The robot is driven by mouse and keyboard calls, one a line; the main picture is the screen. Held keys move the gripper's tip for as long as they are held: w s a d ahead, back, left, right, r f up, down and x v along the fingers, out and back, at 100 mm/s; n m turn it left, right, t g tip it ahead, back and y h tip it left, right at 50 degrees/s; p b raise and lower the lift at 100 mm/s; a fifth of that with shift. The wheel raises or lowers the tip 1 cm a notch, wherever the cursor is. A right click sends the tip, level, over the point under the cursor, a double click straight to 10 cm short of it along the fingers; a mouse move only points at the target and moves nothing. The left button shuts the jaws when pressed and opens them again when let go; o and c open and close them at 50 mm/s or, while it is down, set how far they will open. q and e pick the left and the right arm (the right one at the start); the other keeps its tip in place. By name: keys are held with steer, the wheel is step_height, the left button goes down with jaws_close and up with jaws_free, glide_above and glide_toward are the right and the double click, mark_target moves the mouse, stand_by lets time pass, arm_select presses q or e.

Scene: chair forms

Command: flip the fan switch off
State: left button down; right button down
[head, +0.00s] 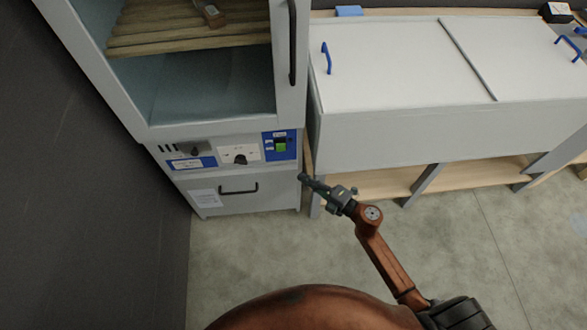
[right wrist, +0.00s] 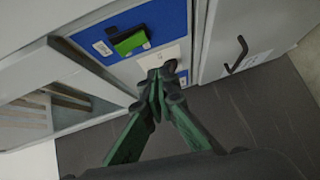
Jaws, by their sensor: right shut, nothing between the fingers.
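A green switch (head: 281,147) sits on a blue plate (head: 270,152) at the right end of the grey cabinet's control panel. Its label is too small to read. It also shows in the right wrist view (right wrist: 130,42), up and left of the fingertips. My right gripper (head: 303,178) is shut and empty, just below and right of the blue plate in the head view. In the right wrist view its fingers (right wrist: 160,77) meet in front of a white plate (right wrist: 172,55) and hide part of it. The gripper appears apart from the switch. My left gripper is not in view.
A black knob (head: 240,159) on a white plate and another dark knob (head: 195,151) are left of the switch. A drawer handle (head: 238,189) is below; a tall door handle (head: 292,43) is above. A white-lidded bench (head: 390,60) stands right. Open floor (head: 250,250) lies in front.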

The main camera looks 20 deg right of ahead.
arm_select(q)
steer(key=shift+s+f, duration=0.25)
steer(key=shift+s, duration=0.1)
arm_select(e)
steer(key=shift+f+v, duration=0.25)
steer(key=shift+v, duration=0.95)
